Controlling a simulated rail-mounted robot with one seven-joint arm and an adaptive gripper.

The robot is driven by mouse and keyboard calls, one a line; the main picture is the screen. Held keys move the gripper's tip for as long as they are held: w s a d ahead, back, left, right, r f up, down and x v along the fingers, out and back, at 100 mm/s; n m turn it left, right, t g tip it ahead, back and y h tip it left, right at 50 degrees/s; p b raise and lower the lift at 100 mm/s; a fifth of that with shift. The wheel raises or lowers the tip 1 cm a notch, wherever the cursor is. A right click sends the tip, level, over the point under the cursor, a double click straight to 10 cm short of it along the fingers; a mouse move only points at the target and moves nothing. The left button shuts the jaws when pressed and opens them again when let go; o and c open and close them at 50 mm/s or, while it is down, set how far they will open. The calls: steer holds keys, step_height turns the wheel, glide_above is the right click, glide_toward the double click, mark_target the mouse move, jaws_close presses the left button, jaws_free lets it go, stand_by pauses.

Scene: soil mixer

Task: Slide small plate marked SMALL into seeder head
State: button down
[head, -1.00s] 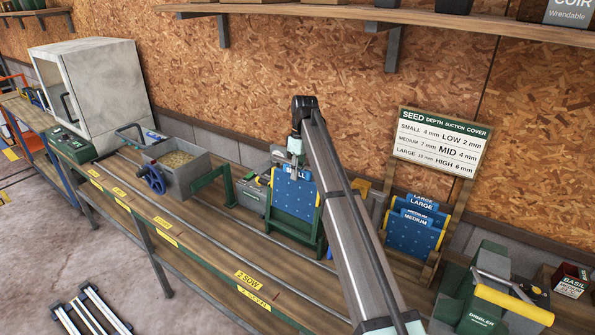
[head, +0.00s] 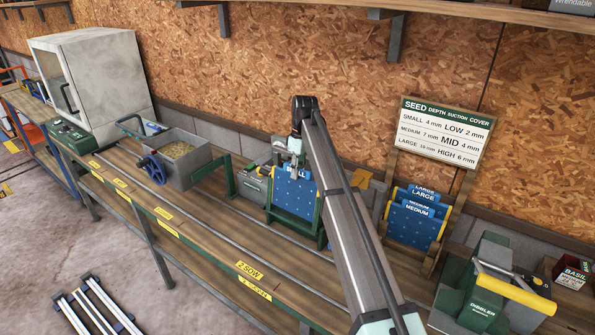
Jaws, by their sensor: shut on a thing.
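The small plate (head: 293,194) is blue with a white label on its top edge, of which "LL" can be read. It stands upright at the green frame of the seeder head (head: 296,228). My gripper (head: 296,161) is shut on the plate's top edge from above and covers part of the label. The plate lies between the frame's side posts. I cannot tell how deep it sits in the frame.
A rack (head: 436,245) at the right holds blue plates marked LARGE and MEDIUM below a seed sign (head: 443,132). A soil hopper (head: 186,168) with a blue handwheel stands left. A green dibbler (head: 478,302) is at right. Rails run along the bench front (head: 215,220).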

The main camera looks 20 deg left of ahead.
steer(key=shift+f, duration=0.1)
steer(key=shift+f, duration=0.4)
steer(key=c, duration=0.7)
jaws_free()
steer(key=shift+s, duration=0.1)
steer(key=shift+o, duration=0.2)
steer(key=shift+r, duration=0.1)
steer(key=shift+w+d+r+p, duration=0.15)
steer(key=shift+r+p, duration=0.3)
steer(key=shift+r, duration=0.75)
steer(key=shift+w+a+r+p, duration=0.1)
steer(key=shift+w+r+p, duration=0.3)
steer(key=shift+r, duration=0.85)
steer(key=shift+w+d+r+p, duration=0.1)
steer(key=shift+r+p, duration=0.45)
steer(key=shift+r, duration=0.65)
